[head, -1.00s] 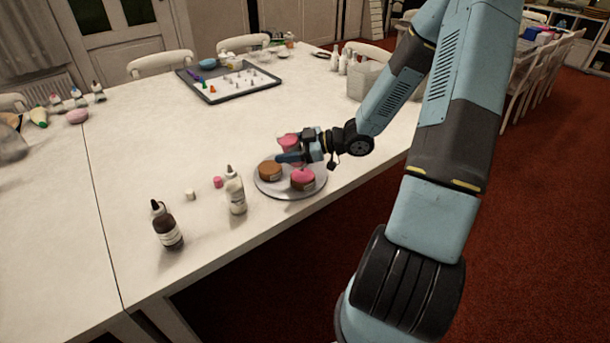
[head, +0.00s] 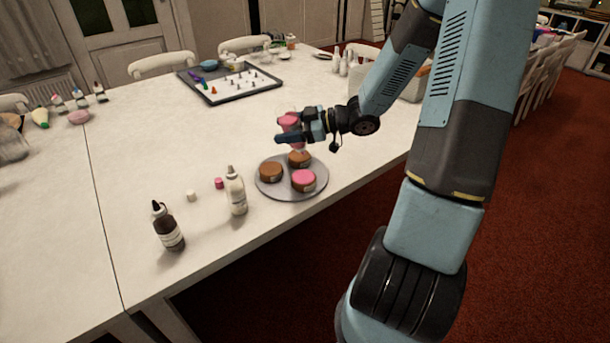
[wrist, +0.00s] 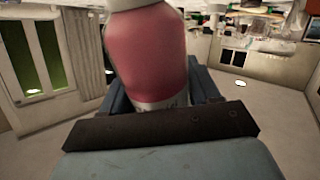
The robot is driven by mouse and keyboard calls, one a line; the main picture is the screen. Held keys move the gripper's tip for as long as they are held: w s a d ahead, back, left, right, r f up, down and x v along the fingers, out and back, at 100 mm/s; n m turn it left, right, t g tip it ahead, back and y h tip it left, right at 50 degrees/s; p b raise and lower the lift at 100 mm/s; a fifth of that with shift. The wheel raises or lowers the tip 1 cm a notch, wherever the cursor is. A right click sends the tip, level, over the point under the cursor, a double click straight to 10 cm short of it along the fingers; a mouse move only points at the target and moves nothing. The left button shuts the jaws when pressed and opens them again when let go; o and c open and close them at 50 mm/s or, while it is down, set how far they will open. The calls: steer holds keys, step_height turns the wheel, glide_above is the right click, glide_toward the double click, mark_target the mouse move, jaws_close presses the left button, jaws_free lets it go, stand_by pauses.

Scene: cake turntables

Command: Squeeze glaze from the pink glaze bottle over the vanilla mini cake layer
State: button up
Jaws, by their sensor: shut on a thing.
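My gripper (head: 300,128) is shut on the pink glaze bottle (head: 290,122) above the far side of the turntable. The bottle looks tipped over, with its nozzle end towards the cakes; the tip is hard to make out. Its pink body (wrist: 150,55) fills the middle of the wrist view between the fingers. Three mini cakes stand on the grey round turntable (head: 286,192): a brown-topped one at left (head: 271,173), a pink-topped one at right (head: 304,182), and a brown-topped one at the back (head: 299,159). I cannot tell which is vanilla.
A white bottle (head: 236,192) and a dark brown bottle (head: 168,228) stand left of the turntable. A pink cap (head: 219,183) and a white cap (head: 191,196) lie near them. A tray of small tips (head: 230,83) is at the back. The table between is clear.

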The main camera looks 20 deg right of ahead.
steer(key=shift+w, duration=0.55)
steer(key=w+d+f+m+t+h, duration=0.2)
steer(key=w+m+t+h, duration=0.2)
steer(key=w+m+h, duration=0.3)
steer(key=w+d+f+m+t+h, duration=0.2)
steer(key=w+m+t+h, duration=0.2)
steer(key=w+m+h, duration=0.3)
steer(key=shift+w+f+m+h, duration=0.2)
steer(key=shift+m+h, duration=1)
steer(key=shift+h, duration=0.8)
